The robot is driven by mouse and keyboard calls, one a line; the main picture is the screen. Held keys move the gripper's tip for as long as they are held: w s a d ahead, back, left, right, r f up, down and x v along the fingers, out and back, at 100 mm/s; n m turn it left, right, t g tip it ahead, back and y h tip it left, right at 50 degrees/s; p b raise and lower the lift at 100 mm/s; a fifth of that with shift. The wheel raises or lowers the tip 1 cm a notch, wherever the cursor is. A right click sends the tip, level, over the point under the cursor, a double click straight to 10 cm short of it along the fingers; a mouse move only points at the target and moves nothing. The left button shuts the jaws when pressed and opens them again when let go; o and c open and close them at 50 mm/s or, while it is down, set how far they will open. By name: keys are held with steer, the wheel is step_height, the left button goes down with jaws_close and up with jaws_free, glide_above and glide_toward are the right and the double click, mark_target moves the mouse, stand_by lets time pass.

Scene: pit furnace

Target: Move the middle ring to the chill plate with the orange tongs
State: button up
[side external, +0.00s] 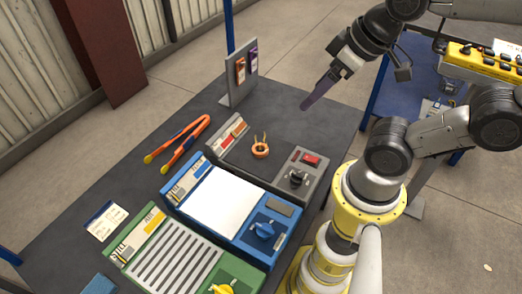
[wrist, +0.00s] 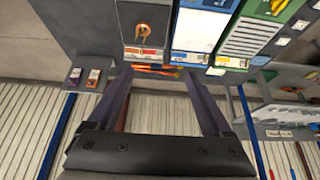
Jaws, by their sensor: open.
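An orange ring (side external: 260,151) sits on the dark top of the grey unit (side external: 232,160), with two thin prongs rising at it; the ring also shows in the wrist view (wrist: 144,32). I see only one ring. The orange tongs (side external: 180,140) with yellow tips lie on the table left of the grey unit; in the wrist view they show (wrist: 155,70) between my fingertips, far below. My gripper (side external: 304,106) is open and empty, above the table's back right. No label reads as chill plate; the blue unit has a white plate (side external: 222,202), the green unit a slatted top (side external: 172,262).
An upright board (side external: 240,88) with orange and purple tags stands at the table's back. The blue unit (side external: 268,234) has a blue knob, the green unit (side external: 234,272) a yellow one. A paper card (side external: 105,221) lies at left. Table around the tongs is clear.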

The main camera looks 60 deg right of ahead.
steer(key=shift+o, duration=0.8)
steer(key=w+r+n, duration=1)
steer(key=w, duration=0.2)
steer(key=w+f+n, duration=0.2)
steer(key=w+n, duration=0.3)
steer(key=w, duration=1.3)
steer(key=w+f+n+g+y, duration=0.1)
steer(key=w+f+n+g, duration=0.2)
steer(key=w+f, duration=1.1)
step_height(320, 180, down, 21)
steer(key=d+g, duration=0.1)
steer(key=g, duration=0.1)
steer(key=shift+w+g, duration=0.15)
steer(key=shift+g, duration=0.15)
